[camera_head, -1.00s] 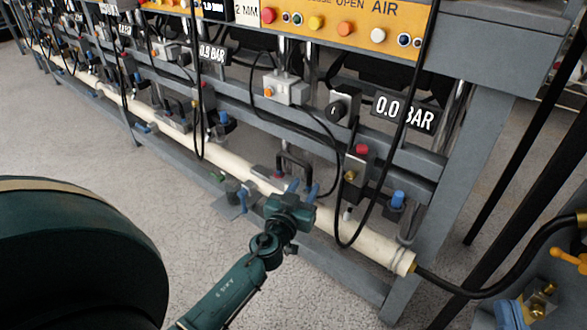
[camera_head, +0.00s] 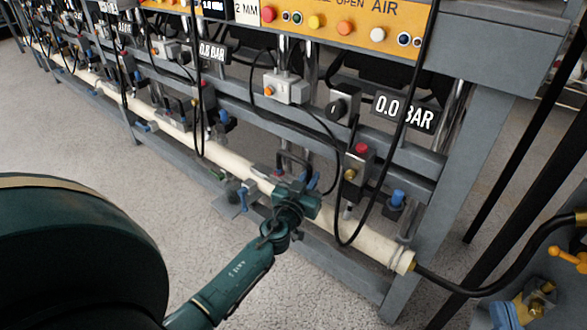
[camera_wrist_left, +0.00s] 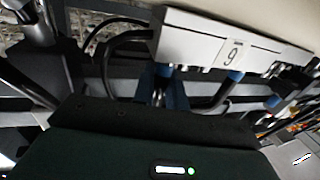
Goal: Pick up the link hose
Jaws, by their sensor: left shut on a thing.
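The link hose (camera_head: 292,154) is a short black loop low on the bench, in front of the cream pipe. My left gripper (camera_head: 291,186) reaches it from below and hides its lower part in the head view. In the left wrist view the blue fingers (camera_wrist_left: 163,88) are close together, shut on a thin part that I take to be the link hose. A grey block marked with a digit (camera_wrist_left: 232,50) is just beyond the fingers. My right gripper is not in view.
The cream pipe (camera_head: 348,235) runs along the bottom of the bench frame. A hanging black cable (camera_head: 345,243) loops down to the right of my gripper. A blue-topped valve (camera_head: 397,198) and a red-topped valve (camera_head: 361,150) stand nearby. The floor in front is clear.

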